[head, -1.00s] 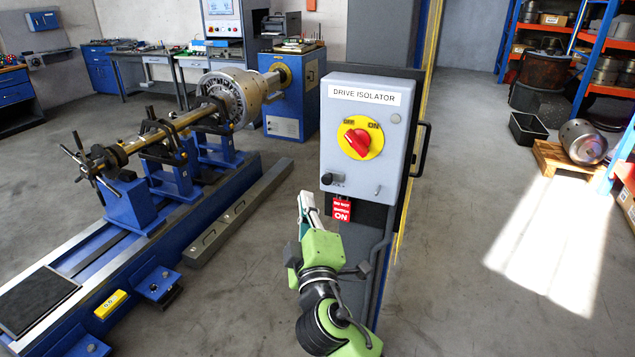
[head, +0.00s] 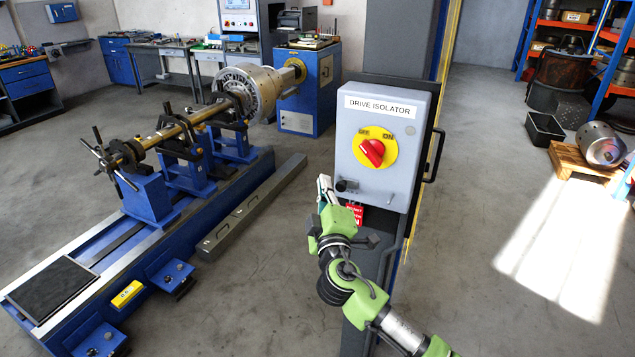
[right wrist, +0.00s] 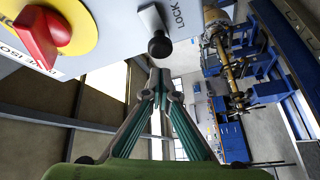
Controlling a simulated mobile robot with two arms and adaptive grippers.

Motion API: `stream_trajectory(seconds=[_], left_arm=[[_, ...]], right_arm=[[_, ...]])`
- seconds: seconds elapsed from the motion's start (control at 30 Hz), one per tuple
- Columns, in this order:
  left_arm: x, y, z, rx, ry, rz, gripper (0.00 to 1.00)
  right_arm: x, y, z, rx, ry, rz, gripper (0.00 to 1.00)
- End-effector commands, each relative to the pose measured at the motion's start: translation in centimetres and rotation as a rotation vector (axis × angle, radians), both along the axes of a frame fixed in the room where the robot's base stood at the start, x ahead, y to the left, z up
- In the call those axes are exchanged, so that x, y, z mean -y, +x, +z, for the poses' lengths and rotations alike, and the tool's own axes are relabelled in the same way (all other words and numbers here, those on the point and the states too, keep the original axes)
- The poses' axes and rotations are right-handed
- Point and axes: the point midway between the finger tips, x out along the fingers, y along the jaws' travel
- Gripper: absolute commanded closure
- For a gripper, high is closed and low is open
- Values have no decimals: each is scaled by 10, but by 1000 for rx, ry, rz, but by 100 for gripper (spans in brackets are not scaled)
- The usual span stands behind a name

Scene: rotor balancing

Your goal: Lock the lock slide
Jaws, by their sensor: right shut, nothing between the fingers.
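The grey drive isolator box (head: 385,150) carries a red rotary switch (head: 372,152) on a yellow disc. The lock slide's black knob (head: 342,185) sits low on the left of the box front. In the right wrist view the knob (right wrist: 159,45) is close, beside the word LOCK. My right gripper (head: 325,187) is shut and empty, with its tips just left of the knob. In the right wrist view its tips (right wrist: 161,78) meet just below the knob; whether they touch it I cannot tell. My left gripper is not in view.
A red tag (head: 355,213) hangs under the box, partly hidden by my right gripper. A handle (head: 437,155) sticks out on the box's right side. The blue balancing machine with its rotor (head: 245,95) stands left.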

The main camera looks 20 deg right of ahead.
Motion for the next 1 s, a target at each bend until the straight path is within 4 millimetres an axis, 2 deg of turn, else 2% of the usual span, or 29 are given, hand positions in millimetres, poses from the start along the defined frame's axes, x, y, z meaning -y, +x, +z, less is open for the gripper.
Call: stream_trajectory(seconds=[0.2,0.57,0.8,1.0], left_arm=[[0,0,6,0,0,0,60],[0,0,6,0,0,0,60],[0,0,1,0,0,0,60],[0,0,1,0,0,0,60]], right_arm=[[12,-9,-5,4,0,1,100],[13,-11,-7,4,1,0,100],[32,-32,-8,2,0,-1,100],[37,-38,-6,4,1,-2,100]])
